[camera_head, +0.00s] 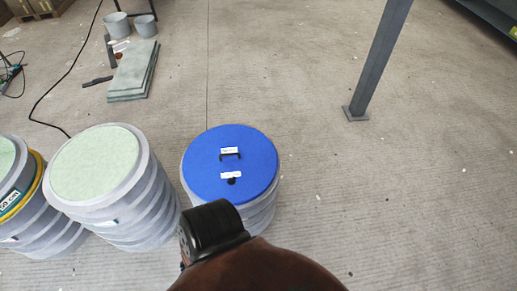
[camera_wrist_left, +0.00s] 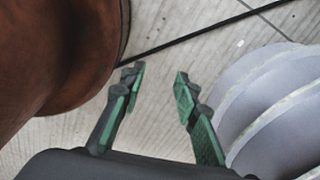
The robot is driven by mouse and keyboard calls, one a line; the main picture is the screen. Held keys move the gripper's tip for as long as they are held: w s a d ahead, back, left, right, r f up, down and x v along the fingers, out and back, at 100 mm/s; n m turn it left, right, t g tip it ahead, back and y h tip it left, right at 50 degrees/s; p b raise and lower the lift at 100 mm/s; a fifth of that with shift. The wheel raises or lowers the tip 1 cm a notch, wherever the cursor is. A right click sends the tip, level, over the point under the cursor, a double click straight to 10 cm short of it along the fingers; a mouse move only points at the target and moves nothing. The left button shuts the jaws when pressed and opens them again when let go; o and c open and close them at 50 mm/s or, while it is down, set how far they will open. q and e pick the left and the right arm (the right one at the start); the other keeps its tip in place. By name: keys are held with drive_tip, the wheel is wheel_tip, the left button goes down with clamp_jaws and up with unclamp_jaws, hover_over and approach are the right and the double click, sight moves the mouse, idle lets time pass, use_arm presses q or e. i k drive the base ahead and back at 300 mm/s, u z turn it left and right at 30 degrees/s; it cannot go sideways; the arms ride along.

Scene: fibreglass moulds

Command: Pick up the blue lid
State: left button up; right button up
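The blue lid (camera_head: 215,165) is a round disc lying flat on top of a grey ribbed drum (camera_head: 260,213). It has a small black handle (camera_head: 230,155), a dark round spot and two white labels. A brown and black link of mine covers the drum's lower front, close to the lid's near edge. My left gripper (camera_wrist_left: 157,75) shows only in the left wrist view. Its two green fingers are apart with nothing between them, and a grey ribbed surface (camera_wrist_left: 262,95) is just to their right. The lid is not visible in that view. My right gripper is not in view.
Two more ribbed drums, with pale green tops (camera_head: 98,164) (camera_head: 5,155), stand to the left. Flat panels (camera_head: 133,70) and grey buckets (camera_head: 145,26) are at the back left. A metal post (camera_head: 378,60) stands at the back right. The floor on the right is largely clear.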

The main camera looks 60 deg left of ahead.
sight(220, 153)
drive_tip(key=i, duration=1.4)
drive_tip(key=u, duration=3.8)
